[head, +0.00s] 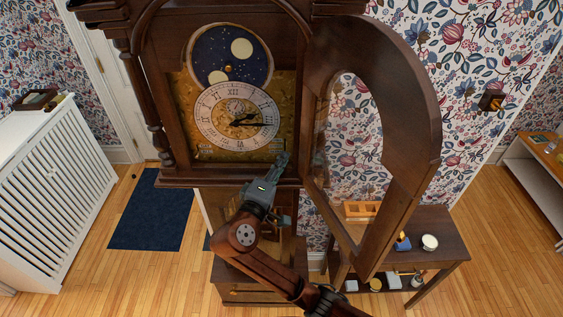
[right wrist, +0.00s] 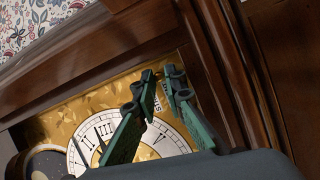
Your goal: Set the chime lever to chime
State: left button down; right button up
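The tall wooden clock has a gold dial plate (head: 183,115) with a white numeral ring (head: 210,131). My right gripper (head: 282,160) is at the lower right corner of this plate. In the right wrist view, its two green fingers (right wrist: 161,77) lean toward each other with a narrow gap between the tips. Gold plate and part of a label, seemingly "SIL", show in the gap. I cannot make out the chime lever; the fingers may hide it. I cannot tell whether the fingertips touch the plate. My left gripper is not in view.
The clock's arched door (head: 405,120) stands open to the right. Its wooden frame (right wrist: 85,55) runs close around the dial. A small dark table (head: 440,232) with small items stands beneath the door. A white radiator cover (head: 60,185) is at the left.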

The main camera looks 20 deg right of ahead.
jog(key=shift+s, duration=0.1)
grip_shut()
jog(key=shift+r, duration=0.1)
